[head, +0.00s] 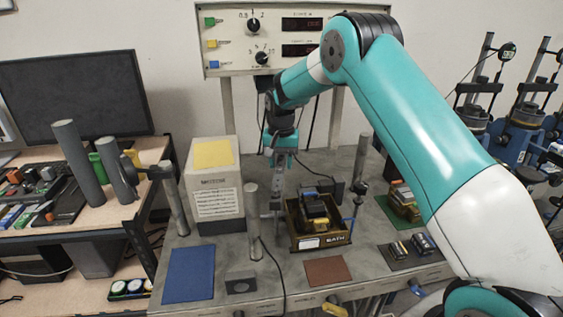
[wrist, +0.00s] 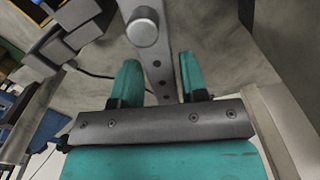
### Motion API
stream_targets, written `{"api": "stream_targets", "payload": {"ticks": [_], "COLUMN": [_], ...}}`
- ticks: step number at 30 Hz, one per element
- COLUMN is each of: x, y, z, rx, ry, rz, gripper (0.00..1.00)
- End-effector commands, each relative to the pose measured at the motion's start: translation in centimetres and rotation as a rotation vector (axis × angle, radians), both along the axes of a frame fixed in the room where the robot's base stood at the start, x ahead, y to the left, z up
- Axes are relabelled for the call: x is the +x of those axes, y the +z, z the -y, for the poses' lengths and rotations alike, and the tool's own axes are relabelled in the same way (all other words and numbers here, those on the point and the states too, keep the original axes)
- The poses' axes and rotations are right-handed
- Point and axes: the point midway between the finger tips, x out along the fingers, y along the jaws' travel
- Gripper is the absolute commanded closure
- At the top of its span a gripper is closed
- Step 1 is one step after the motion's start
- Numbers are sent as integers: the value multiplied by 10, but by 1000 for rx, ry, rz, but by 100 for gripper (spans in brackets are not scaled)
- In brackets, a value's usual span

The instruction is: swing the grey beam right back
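The grey beam (head: 279,180) is a narrow bar with holes, standing below my gripper (head: 282,158) in the head view. In the wrist view the grey beam (wrist: 157,72) runs between the two teal fingers of my gripper (wrist: 160,78), with a round grey knob (wrist: 146,30) on it beyond the fingertips. The fingers are apart, one on each side of the beam. A narrow gap shows on the right; on the left the finger is very close, and I cannot tell whether it touches. The beam's lower end is partly hidden in the head view.
A brass-coloured tray (head: 322,243) with parts stands just right of the beam. Grey posts (head: 253,222) rise from the bench around it. A beige box (head: 214,180) stands to the left. A blue mat (head: 189,274) lies clear at the front left.

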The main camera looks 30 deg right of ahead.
Motion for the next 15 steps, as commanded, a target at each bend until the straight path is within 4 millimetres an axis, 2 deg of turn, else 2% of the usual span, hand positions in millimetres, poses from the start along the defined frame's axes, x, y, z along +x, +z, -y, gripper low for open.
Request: {"api": "stream_targets", "payload": {"ticks": [10,15], "x": [0,0], "y": [0,15], "z": [0,0], "rx": [0,0], "ry": [-1,-1], "rz": [-1,2], "gripper": [48,48]}}
